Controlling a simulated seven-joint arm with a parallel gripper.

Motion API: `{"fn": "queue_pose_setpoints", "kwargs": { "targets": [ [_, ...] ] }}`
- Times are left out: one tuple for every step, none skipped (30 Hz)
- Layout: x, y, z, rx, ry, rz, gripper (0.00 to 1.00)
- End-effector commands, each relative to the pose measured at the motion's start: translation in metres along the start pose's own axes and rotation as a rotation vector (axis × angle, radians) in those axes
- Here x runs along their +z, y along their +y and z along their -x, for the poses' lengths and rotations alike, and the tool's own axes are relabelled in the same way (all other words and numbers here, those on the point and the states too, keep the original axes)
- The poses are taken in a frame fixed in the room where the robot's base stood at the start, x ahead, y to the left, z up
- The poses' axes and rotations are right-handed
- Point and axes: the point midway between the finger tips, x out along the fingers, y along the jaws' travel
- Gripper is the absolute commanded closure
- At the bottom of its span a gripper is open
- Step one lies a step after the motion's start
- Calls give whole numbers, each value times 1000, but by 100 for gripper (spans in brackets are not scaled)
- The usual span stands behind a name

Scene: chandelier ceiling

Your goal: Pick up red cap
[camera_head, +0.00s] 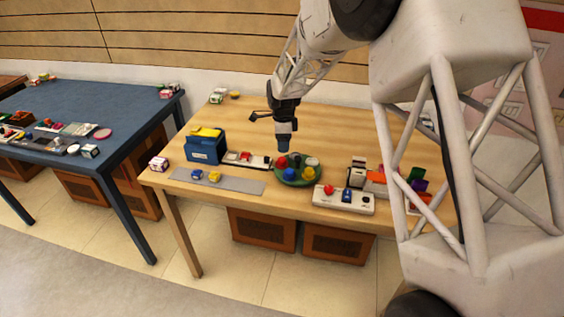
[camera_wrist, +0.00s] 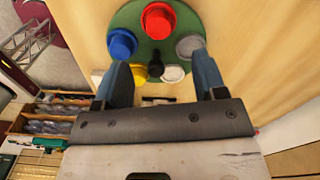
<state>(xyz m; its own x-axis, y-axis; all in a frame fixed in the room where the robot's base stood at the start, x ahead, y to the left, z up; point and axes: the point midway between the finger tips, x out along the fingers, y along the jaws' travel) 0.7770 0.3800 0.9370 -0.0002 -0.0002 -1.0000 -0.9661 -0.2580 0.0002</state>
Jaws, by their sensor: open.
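A red cap (camera_head: 281,162) sits on a round green tray (camera_head: 281,179) on the wooden table. In the wrist view the red cap (camera_wrist: 158,20) is at the top, ahead of my fingers, with the green tray (camera_wrist: 128,17) around it. My gripper (camera_head: 284,143) is above the tray. The wrist view shows its two blue-grey fingers (camera_wrist: 161,75) apart, with no cap held. Blue (camera_wrist: 121,44), yellow (camera_wrist: 139,75), white (camera_wrist: 173,73) and grey (camera_wrist: 188,46) caps share the tray around a dark central knob (camera_wrist: 155,63).
A white device (camera_head: 343,199) with a red knob stands right of the tray. A blue box (camera_head: 205,146) and a grey strip (camera_head: 240,185) lie left. Coloured blocks (camera_head: 416,182) stand at the right. The wooden table (camera_head: 240,115) is mostly clear behind. A blue table (camera_head: 128,115) is further left.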

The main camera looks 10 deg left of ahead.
Motion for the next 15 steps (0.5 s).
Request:
{"fn": "queue_pose_setpoints", "kwargs": {
  "targets": [
    [0, 0, 0, 0, 0, 0, 35],
    [0, 0, 0, 0, 0, 0, 35],
    [0, 0, 0, 0, 0, 0, 35],
    [0, 0, 0, 0, 0, 0, 35],
    [0, 0, 0, 0, 0, 0, 35],
    [0, 0, 0, 0, 0, 0, 35],
    [0, 0, 0, 0, 0, 0, 35],
    [0, 0, 0, 0, 0, 0, 35],
    [0, 0, -1, 0, 0, 0, 35],
    [0, 0, -2, 0, 0, 1, 35],
    [0, 0, -4, 1, 0, 1, 35],
    [0, 0, -7, 1, 0, 1, 35],
    [0, 0, -9, 1, 0, 1, 35],
    [0, 0, -12, 1, 0, 1, 35],
    [0, 0, -15, 1, 0, 1, 35]
  ]
}}
